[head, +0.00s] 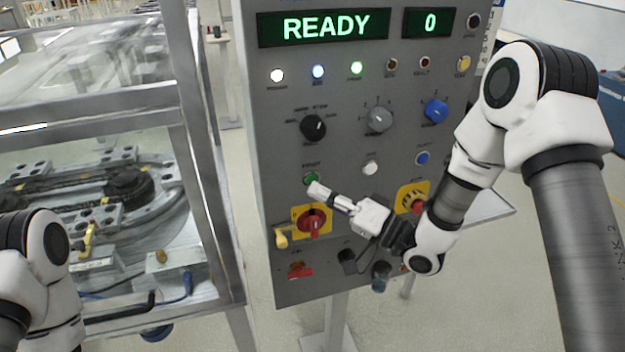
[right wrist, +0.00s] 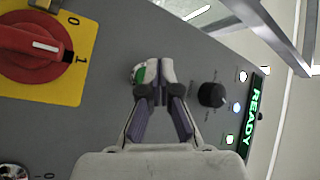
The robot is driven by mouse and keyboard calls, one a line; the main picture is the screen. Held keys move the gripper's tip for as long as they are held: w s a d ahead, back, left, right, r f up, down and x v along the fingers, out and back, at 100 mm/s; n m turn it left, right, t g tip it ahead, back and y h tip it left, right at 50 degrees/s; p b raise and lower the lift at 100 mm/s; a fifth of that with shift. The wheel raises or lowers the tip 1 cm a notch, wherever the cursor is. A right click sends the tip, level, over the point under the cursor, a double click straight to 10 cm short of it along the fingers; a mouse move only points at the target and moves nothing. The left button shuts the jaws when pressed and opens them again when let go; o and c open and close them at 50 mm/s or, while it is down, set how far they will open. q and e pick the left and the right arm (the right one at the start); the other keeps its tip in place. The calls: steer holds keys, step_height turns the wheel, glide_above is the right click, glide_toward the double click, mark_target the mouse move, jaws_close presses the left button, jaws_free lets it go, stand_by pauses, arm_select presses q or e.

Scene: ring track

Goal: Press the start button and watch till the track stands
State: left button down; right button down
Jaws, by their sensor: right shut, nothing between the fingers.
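The grey control panel (head: 342,150) faces me, its display (head: 325,27) reading READY and a smaller display (head: 428,24) reading 0. The green start button (head: 311,178) sits at the panel's left, above a red rotary switch. My right gripper (head: 317,189) is shut and empty, its tips close to the button's lower edge; I cannot tell whether they touch. In the right wrist view the fingertips (right wrist: 154,72) partly cover the green button (right wrist: 139,74). The ring track (head: 150,205) lies inside the framed enclosure at left. My left arm shows at lower left, its gripper out of view.
The red switch (head: 313,222) on a yellow plate is just below the gripper. A red knob (head: 416,205) on yellow is to its right. Several lamps and knobs fill the upper panel; white, blue and green lamps are lit. The enclosure's metal post (head: 205,150) stands left of the panel.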

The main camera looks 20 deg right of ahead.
stand_by(0.4)
steer(key=shift+w, duration=0.45)
